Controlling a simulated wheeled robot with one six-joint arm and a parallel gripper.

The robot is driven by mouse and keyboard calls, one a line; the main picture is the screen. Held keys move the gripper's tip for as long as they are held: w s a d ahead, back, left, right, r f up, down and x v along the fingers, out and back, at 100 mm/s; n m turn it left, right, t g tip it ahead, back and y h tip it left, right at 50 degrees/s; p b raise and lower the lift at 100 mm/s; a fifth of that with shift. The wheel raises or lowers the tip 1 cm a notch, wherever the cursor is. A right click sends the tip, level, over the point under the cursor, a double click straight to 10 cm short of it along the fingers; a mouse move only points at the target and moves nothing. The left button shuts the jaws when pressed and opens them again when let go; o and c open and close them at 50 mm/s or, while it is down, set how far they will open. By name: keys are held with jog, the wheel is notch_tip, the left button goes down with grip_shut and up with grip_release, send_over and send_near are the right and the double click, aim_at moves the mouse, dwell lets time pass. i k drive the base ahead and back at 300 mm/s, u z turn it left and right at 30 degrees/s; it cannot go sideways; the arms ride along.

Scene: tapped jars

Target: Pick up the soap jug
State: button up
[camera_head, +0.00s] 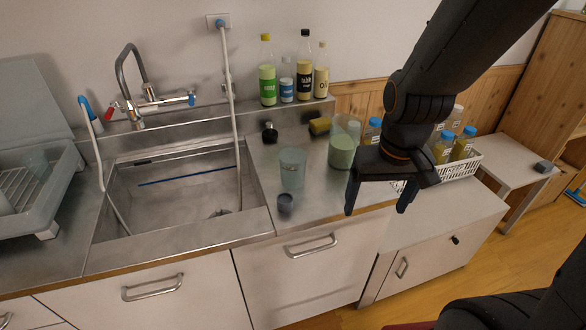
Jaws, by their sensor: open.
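The likely soap jug (341,153) is a clear container part-filled with pale green liquid. It stands upright on the steel counter, right of the sink, and my arm is close to its right side. I cannot make out a handle. My gripper (376,208) is open and points down near the counter's front right edge, in front and to the right of the jug. Its fingers are apart with nothing visible between them.
A translucent jar (292,168) and a small dark cup (285,203) stand left of the jug. A yellow sponge (320,126) lies behind. Several bottles line the back ledge (240,108). A white crate (462,169) of bottles is at right. The sink (170,190) is at left.

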aim_at(345, 129)
jog(key=u, duration=2)
jog(key=k, duration=1.05)
jog(key=z, duration=0.95)
jog(key=i, duration=0.45)
jog(key=z, duration=0.05)
